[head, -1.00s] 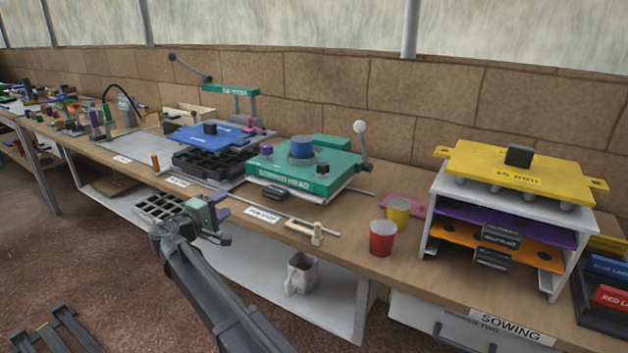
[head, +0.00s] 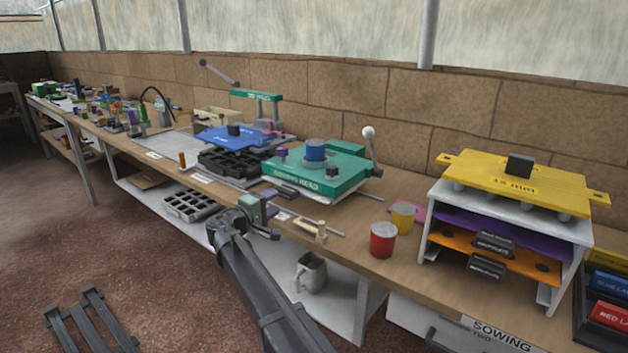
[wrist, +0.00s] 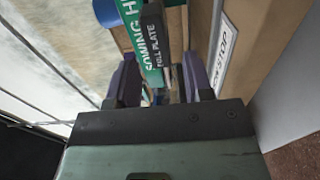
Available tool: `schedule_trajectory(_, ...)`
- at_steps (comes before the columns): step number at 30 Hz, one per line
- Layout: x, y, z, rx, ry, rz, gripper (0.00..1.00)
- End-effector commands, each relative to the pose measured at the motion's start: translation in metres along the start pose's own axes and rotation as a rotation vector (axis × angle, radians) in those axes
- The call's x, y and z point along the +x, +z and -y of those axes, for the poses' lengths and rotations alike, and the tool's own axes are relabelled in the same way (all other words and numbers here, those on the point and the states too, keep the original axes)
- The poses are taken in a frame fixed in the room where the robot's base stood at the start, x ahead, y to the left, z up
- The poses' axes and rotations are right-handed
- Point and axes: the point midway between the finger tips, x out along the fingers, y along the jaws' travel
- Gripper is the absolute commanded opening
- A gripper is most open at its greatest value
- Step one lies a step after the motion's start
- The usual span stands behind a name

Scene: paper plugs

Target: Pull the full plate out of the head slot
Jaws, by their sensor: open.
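The green sowing head (head: 315,178) stands on the bench with a blue cap on top. The black handle of the full plate (head: 290,192) sticks out of the head's front. In the wrist view the handle, lettered FULL PLATE (wrist: 154,45), lies ahead of my fingers, roughly in line with the gap between them. My gripper (head: 268,211) is at the bench's front edge, to the left of and nearer than the handle. Its purple fingers (wrist: 159,72) are open and empty. The plate itself is hidden inside the head; only its handle shows.
A lever with a white ball (head: 370,140) rises at the head's right. Red (head: 383,240) and yellow (head: 403,217) cups and a plate rack (head: 432,222) stand to the right.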

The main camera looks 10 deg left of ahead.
Motion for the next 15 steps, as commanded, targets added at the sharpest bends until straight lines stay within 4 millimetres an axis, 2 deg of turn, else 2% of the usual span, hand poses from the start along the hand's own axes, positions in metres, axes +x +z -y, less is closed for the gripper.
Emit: schedule_trajectory(15, 0.0111, -0.0004, 0.0, 0.0, 0.0, -0.001, 0.47)
